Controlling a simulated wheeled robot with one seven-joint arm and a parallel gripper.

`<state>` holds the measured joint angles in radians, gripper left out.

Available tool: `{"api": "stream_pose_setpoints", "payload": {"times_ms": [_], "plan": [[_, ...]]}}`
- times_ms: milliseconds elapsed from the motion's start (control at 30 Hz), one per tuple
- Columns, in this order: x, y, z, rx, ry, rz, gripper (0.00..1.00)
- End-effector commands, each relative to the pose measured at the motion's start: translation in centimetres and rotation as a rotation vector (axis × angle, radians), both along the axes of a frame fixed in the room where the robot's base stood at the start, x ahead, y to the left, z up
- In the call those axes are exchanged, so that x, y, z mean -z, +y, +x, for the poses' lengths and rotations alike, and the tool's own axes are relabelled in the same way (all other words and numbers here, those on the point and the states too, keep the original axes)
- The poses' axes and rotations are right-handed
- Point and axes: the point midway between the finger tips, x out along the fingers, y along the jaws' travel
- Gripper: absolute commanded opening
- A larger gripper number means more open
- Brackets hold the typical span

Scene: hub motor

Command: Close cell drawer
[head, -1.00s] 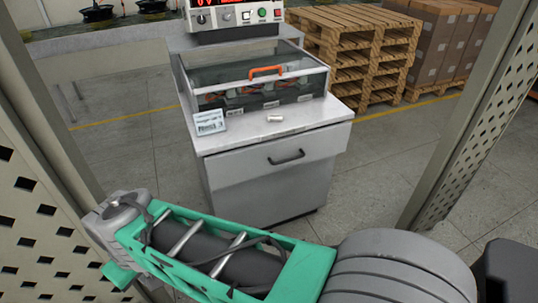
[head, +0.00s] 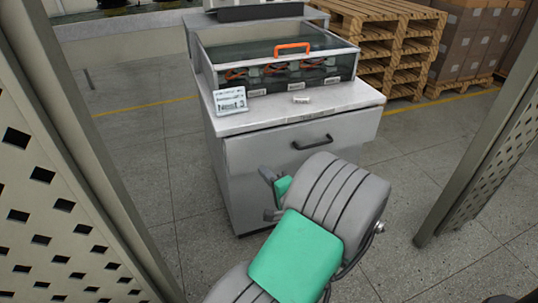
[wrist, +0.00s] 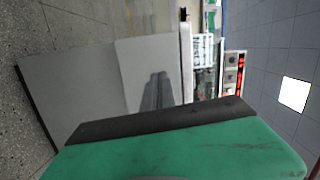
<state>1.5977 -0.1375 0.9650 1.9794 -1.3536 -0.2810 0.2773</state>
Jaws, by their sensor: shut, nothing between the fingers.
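The cell drawer (head: 265,150) is the wide grey front with a dark bar handle (head: 312,142), just under the top of the grey cabinet (head: 238,195). Its front juts out past the cabinet body below; how far it is out I cannot tell. My gripper (head: 268,178) is in front of the cabinet, below and left of the handle, partly hidden by my wrist. It is shut and empty. The wrist view is turned sideways; it shows the pale drawer front (wrist: 140,55) with a dark shadow-like shape on it. Contact with the drawer cannot be made out.
A clear-lidded case with an orange handle (head: 292,48) stands on the cabinet top, with a small sign (head: 230,101) and a small pale cylinder (head: 301,99). Perforated panels (head: 50,170) flank the view. Pallets (head: 385,40) stand behind. Floor right of the cabinet is clear.

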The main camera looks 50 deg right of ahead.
Motion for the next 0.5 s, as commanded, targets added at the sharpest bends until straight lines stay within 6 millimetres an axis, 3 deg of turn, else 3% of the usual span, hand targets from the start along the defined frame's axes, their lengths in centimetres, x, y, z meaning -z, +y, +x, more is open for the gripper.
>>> {"api": "stream_pose_setpoints", "payload": {"times_ms": [33, 100, 167, 333, 500], "plan": [[0.3, -1.8, -2.2, 0.083, -0.060, 0.028, 0.00], [-0.1, -3.3, -3.9, 0.152, -0.118, 0.046, 0.00], [-0.4, -3.8, -4.5, 0.176, -0.140, 0.053, 0.00], [-0.8, -4.6, -3.1, 0.175, -0.145, 0.055, 0.00], [-0.5, -6.2, 0.0, 0.170, -0.142, 0.048, 0.00]]}}
